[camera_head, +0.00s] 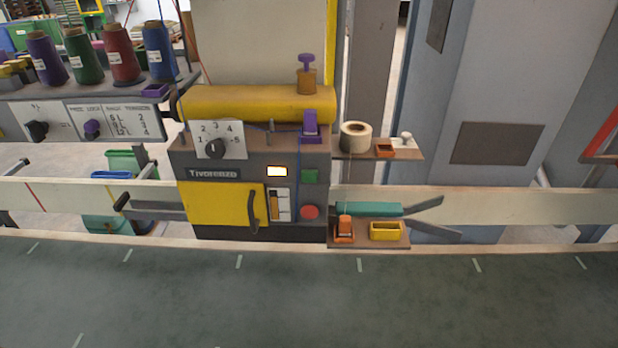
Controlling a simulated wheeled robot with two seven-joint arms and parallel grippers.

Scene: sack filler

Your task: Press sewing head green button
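The sewing head (245,170) stands in the middle, a dark grey machine with a yellow door on its lower front and a numbered dial above. A round red button (309,212) sits below the green one. Nothing covers the green button. Neither of my grippers shows in this view.
A grey conveyor belt (300,300) with white marks runs across the front. Thread spools (122,55) stand on a rack at the left. A small shelf (369,242) holding an orange item and a yellow tray juts out right of the machine. The space before the panel is clear.

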